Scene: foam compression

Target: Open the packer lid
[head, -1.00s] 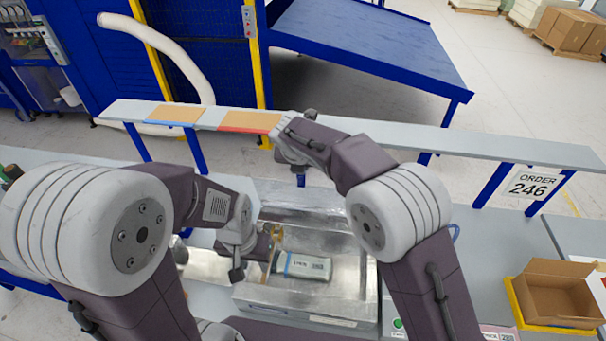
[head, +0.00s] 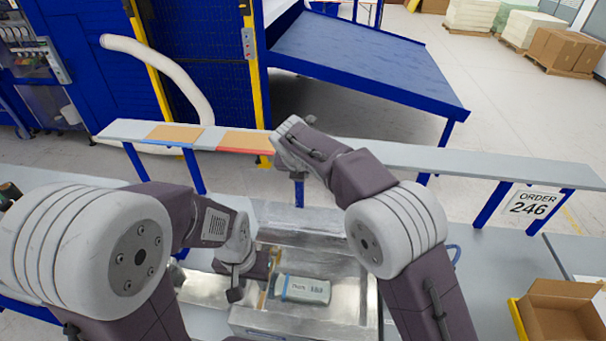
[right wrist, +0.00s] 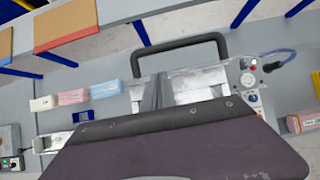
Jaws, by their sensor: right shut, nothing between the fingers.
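The packer is a metal box (head: 262,321) at the lower middle of the head view. A pale block with a blue band (head: 305,289) shows inside it. A pale plate, likely the lid (head: 300,218), shows at the packer's back; its exact angle is hard to tell. My left gripper (head: 262,264) is at the packer's left side, close to the block; its fingertips are not clear. My right gripper (head: 284,156) is beyond the packer's back, near the shelf; it is shut and empty. The right wrist view shows a dark U-shaped handle (right wrist: 180,43) above shiny metal (right wrist: 195,85).
A long grey shelf (head: 470,163) with brown panels (head: 245,141) runs behind the packer. An open cardboard box (head: 570,305) stands at the right. Small coloured boxes (right wrist: 72,97) and a panel with knobs (right wrist: 249,80) flank the metal in the right wrist view.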

